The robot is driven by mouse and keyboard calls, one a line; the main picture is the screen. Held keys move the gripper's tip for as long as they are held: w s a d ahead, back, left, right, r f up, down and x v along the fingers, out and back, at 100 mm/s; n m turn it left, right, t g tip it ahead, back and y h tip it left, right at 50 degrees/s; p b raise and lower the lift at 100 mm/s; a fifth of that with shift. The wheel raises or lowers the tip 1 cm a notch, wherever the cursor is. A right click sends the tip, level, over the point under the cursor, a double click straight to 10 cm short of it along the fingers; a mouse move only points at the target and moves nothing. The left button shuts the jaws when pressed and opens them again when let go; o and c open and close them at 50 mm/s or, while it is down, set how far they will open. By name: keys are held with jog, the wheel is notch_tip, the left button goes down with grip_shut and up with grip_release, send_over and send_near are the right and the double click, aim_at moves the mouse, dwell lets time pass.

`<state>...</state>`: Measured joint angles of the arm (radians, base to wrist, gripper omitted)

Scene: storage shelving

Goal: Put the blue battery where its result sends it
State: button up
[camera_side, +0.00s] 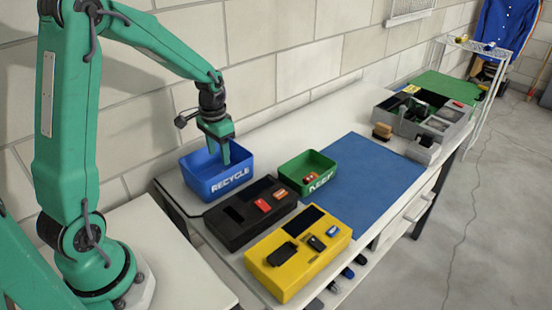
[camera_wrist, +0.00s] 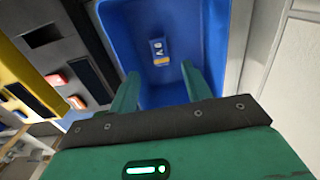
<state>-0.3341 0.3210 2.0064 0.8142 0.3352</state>
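A blue battery (camera_wrist: 160,51) with white lettering and an orange band shows in the wrist view, inside the blue RECYCLE bin (camera_wrist: 215,20). It appears to lie on the bin's floor, beyond my fingertips and apart from them. The bin also shows in the side view (camera_side: 208,188), where its front wall hides the battery. My gripper (camera_side: 224,156) points down over this bin; in the wrist view its fingers (camera_wrist: 160,74) are spread with nothing between them. The green KEEP bin (camera_side: 322,172) stands to the right and holds a small orange-red item (camera_side: 309,178).
A black box (camera_side: 235,229) with red and orange pieces and a yellow box (camera_side: 270,279) with a dark panel stand in front of the bins. A blue mat (camera_side: 372,180) is mostly clear. A grey divided organiser (camera_side: 455,131) stands farther back. A block wall is behind.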

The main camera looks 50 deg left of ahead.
notch_tip(320, 180, up, 8)
dwell(0.8)
dwell(0.3)
jog(key=s+d+r+t, duration=0.2)
jog(key=s+d+r, duration=0.2)
jog(key=s+d, duration=0.2)
jog(key=s+d+r+t, duration=0.3)
jog(key=s+d+r, duration=0.1)
jog(key=s+d, duration=0.3)
jog(key=shift+s+t, duration=0.3)
jog(key=shift+s, duration=1)
jog(key=shift+d, duration=0.1)
dwell(0.7)
